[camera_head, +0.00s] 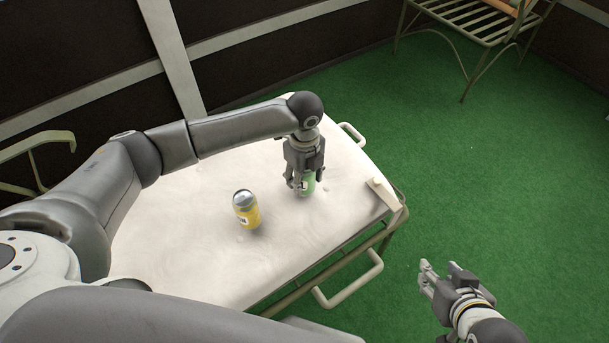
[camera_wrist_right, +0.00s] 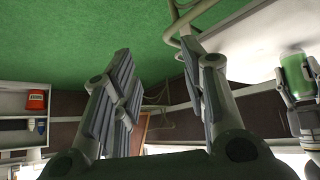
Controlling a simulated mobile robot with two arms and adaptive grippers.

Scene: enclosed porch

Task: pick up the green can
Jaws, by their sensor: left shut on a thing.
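The green can (camera_head: 309,184) is at the right part of the white table (camera_head: 190,225), partly hidden behind my left gripper (camera_head: 302,183). My left gripper points down and is shut on the can. The can is at or just above the tabletop; I cannot tell whether it touches. In the right wrist view the green can (camera_wrist_right: 296,72) shows at the right edge, between my left gripper's fingers. My right gripper (camera_head: 438,267) is open and empty, out over the green floor to the right of the table. Its spread fingers (camera_wrist_right: 157,55) also show in the right wrist view.
A yellow can (camera_head: 247,214) with a silver top stands on the table, left of the green can. A pale block-like object (camera_head: 381,194) lies at the table's right edge. A metal rack (camera_head: 470,20) stands at the back right. The floor (camera_head: 470,150) between is clear.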

